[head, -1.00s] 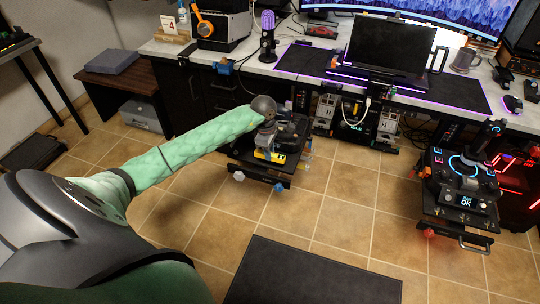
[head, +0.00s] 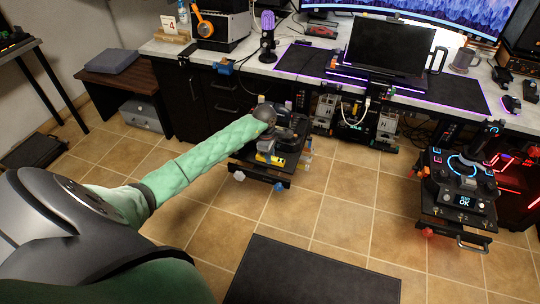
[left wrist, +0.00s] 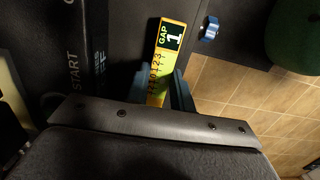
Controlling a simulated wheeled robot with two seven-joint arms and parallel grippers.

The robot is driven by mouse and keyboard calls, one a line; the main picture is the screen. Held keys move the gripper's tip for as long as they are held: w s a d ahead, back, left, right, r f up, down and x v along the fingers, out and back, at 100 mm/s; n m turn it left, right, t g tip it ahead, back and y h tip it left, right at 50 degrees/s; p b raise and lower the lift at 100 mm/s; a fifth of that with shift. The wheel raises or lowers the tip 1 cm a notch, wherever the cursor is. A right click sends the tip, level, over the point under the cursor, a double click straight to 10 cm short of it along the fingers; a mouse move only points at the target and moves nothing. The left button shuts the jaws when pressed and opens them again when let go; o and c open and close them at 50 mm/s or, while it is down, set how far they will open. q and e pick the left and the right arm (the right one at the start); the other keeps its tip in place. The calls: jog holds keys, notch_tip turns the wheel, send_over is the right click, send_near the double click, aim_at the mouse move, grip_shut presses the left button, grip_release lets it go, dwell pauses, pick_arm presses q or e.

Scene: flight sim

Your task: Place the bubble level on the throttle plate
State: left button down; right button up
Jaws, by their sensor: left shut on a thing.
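My left gripper (head: 268,147) is low over the black throttle plate (head: 258,170) on the stand at centre left. It is shut on a yellow bar with scale marks and a "GAP 1" label, which I take for the bubble level (left wrist: 170,42). In the left wrist view the bar sits between the fingers (left wrist: 164,88) and reaches past their tips over a dark surface. The bar also shows as a small yellow patch in the head view (head: 277,160). I cannot tell whether it touches the plate. My right gripper is not in view.
The dark throttle unit (head: 290,130) stands close beside my gripper. A stand with a lit joystick (head: 462,170) is at the right. The desk (head: 330,75) with its screens lies behind. The tiled floor between the stands is open, with a dark mat (head: 310,275) in front.

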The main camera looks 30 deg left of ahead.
pick_arm(q)
jog(key=shift+f, duration=0.1)
jog(key=c, duration=1.2)
grip_release()
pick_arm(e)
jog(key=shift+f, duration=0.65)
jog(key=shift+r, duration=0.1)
